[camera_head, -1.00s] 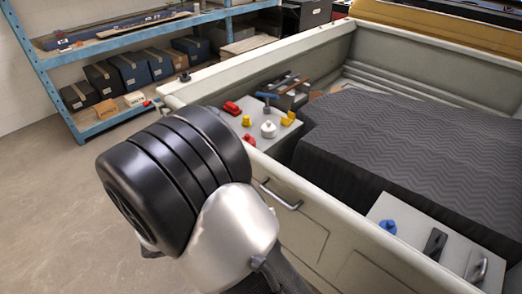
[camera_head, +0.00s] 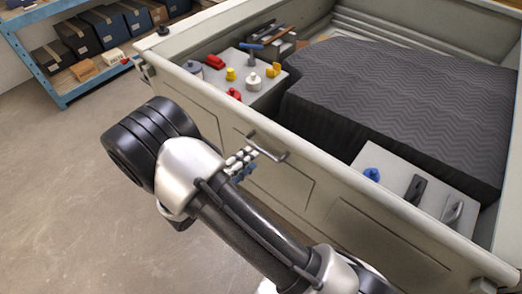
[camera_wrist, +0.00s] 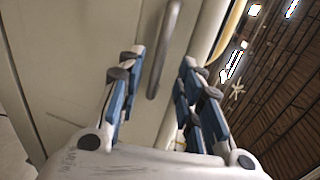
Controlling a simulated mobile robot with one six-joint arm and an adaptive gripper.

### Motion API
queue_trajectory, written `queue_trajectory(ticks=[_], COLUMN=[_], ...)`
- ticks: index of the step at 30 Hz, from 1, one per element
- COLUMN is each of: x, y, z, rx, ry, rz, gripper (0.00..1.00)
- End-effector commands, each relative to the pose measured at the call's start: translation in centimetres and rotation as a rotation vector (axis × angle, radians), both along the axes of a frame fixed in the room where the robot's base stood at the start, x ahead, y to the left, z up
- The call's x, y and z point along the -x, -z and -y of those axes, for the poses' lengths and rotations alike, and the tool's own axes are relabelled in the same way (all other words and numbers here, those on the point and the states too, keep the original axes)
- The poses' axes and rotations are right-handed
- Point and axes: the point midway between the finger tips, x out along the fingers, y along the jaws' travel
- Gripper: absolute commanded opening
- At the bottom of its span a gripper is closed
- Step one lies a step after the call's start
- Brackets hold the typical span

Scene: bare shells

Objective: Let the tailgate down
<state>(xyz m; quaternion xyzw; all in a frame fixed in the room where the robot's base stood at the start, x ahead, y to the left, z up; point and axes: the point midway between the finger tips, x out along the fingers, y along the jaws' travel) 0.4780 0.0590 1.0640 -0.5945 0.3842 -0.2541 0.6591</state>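The tailgate (camera_head: 325,200) is a cream panel standing upright across the near end of the truck bed. Its grey bar handle (camera_head: 270,148) sits near the top edge, left of the middle. My gripper (camera_head: 242,158) is just left of the handle, with its fingers toward the panel. In the wrist view, my gripper (camera_wrist: 163,60) is open and its blue-padded fingers stand apart. The handle (camera_wrist: 164,55) shows between the fingertips, and I see no finger touching it. I cannot tell how much depth separates them.
A dark ridged mat (camera_head: 405,100) covers most of the bed. A left panel (camera_head: 213,83) carries small red, yellow and white fittings; a right panel (camera_head: 395,168) has a blue knob and dark handles. A blue shelf (camera_head: 40,62) with boxes stands at the back left. The floor (camera_head: 60,190) at left is clear.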

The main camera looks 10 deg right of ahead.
Motion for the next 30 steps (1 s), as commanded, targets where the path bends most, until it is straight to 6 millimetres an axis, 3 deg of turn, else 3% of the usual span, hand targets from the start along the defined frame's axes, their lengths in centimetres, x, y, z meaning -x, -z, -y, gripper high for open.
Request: queue_trajectory(ticks=[6,12,23,30], x=[-2.4,-3.7,-4.0,-4.0], y=[1.0,1.4,1.4,1.4], z=[3.6,5.2,5.6,5.6], rx=[0.001,0.000,0.000,0.000], ry=[0.005,0.002,0.000,0.000], rz=[-0.001,0.000,0.000,0.000], gripper=[0.33,0.33,0.33,0.18])
